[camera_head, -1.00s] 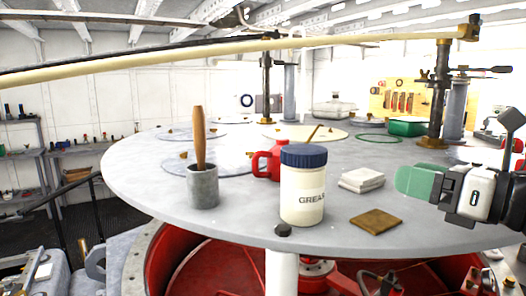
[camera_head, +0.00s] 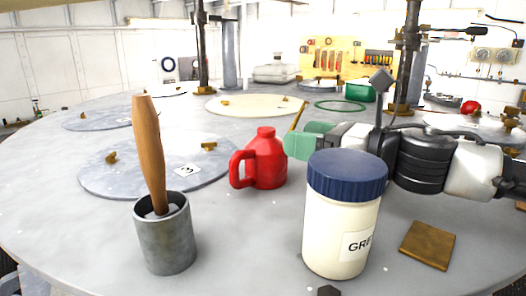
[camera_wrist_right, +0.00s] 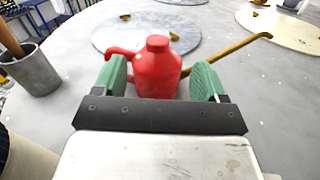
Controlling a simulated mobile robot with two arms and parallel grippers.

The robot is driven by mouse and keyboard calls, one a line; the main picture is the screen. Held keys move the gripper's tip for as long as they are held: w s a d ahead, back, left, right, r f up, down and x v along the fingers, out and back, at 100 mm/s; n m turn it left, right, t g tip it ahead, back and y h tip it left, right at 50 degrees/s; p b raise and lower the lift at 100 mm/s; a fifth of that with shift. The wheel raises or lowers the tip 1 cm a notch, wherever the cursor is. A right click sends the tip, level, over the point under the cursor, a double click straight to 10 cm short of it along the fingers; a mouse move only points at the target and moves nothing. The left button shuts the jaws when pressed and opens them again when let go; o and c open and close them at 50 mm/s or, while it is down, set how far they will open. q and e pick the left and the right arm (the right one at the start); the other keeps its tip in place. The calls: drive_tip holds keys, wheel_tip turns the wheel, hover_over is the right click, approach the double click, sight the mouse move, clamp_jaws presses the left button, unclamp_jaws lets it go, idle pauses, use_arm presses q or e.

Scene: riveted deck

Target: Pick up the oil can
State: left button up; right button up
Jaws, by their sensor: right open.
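The oil can (camera_head: 262,160) is red, with a side handle and a thin brass spout. It stands upright on the round grey deck (camera_head: 90,225). In the right wrist view the can (camera_wrist_right: 157,72) stands ahead, between the two green finger pads, its handle to the left and spout to the right. My right gripper (camera_head: 302,143) is open, reaching in from the right just beside the can. I cannot tell whether the pads touch it. The grease jar hides part of my right arm. My left gripper is out of view.
A blue-lidded grease jar (camera_head: 342,225) stands close in front of my right gripper. A grey cup (camera_head: 165,240) with a wooden-handled tool stands at front left. A brown square pad (camera_head: 428,245) lies at right.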

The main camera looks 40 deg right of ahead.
sight(267, 128)
drive_tip(key=shift+x, duration=0.9)
drive_tip(key=shift+w, duration=0.3)
drive_tip(key=shift+w+a+p, duration=0.1)
drive_tip(key=shift+w+p, duration=0.05)
drive_tip(key=shift+p, duration=0.25)
drive_tip(key=shift+w+a+r+p, duration=0.15)
drive_tip(key=shift+w+p, duration=0.05)
drive_tip(key=shift+p, duration=0.15)
drive_tip(key=p+x, duration=0.1)
drive_tip(key=x, duration=0.2)
drive_tip(key=shift+w+p, duration=0.35)
drive_tip(key=shift+p, duration=0.05)
drive_tip(key=shift+w+a+f, duration=0.1)
drive_tip(key=shift+w+f, duration=0.2)
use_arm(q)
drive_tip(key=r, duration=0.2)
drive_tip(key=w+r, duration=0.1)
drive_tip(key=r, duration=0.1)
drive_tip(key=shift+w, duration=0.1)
use_arm(e)
drive_tip(key=shift+s, duration=0.1)
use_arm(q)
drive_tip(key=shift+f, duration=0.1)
